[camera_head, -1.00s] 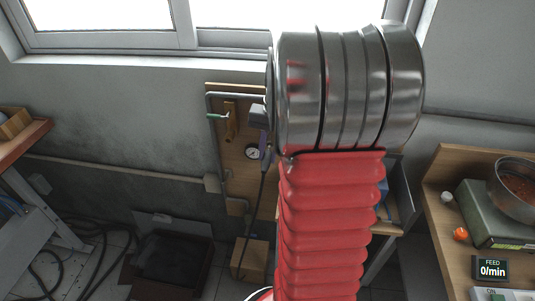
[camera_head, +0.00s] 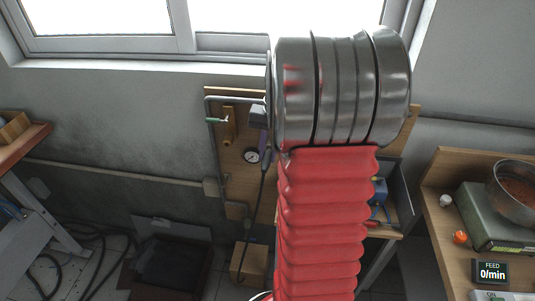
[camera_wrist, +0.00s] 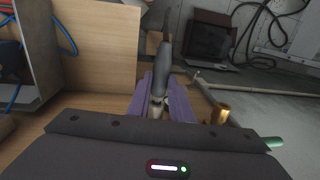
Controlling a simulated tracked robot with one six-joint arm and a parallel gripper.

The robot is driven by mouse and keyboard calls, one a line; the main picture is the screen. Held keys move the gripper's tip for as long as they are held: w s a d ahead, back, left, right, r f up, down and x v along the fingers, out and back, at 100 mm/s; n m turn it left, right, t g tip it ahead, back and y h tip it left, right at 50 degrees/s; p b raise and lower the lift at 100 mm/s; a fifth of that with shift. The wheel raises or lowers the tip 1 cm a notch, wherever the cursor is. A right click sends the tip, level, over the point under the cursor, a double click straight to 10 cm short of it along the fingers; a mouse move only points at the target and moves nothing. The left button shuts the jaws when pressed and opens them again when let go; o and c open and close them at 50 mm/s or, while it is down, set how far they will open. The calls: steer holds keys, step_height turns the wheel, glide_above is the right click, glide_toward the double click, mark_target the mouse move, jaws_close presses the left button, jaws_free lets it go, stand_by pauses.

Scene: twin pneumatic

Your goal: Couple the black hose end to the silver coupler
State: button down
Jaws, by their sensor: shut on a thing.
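The black hose end (camera_wrist: 161,65) sits between my gripper's purple fingers (camera_wrist: 162,98) in the wrist view, and the fingers are shut on it. A pale metal fitting (camera_wrist: 157,106) shows between the fingertips; I cannot tell whether it is the hose's tip or the silver coupler. In the head view my gripper (camera_head: 265,138) is in front of the wooden board (camera_head: 235,180), and the black hose (camera_head: 258,205) hangs down from it. The silver coupler cannot be made out clearly. My arm hides part of the board.
A gauge (camera_head: 251,156), a brass part (camera_head: 229,126) and a green-handled valve (camera_head: 218,119) are on the board, left of or close to my gripper. A grey pipe (camera_head: 210,150) runs down the board's left side. A bench with a pot (camera_head: 515,180) stands at right.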

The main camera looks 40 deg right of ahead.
steer(key=shift+w+d, duration=0.1)
steer(key=shift+d, duration=0.1)
steer(key=c, duration=1.5)
jaws_free()
steer(key=r, duration=0.4)
steer(key=s+r, duration=0.1)
steer(key=r, duration=0.4)
steer(key=d+r, duration=0.1)
steer(key=r, duration=0.3)
steer(key=shift+s+r, duration=0.2)
steer(key=shift+r, duration=0.1)
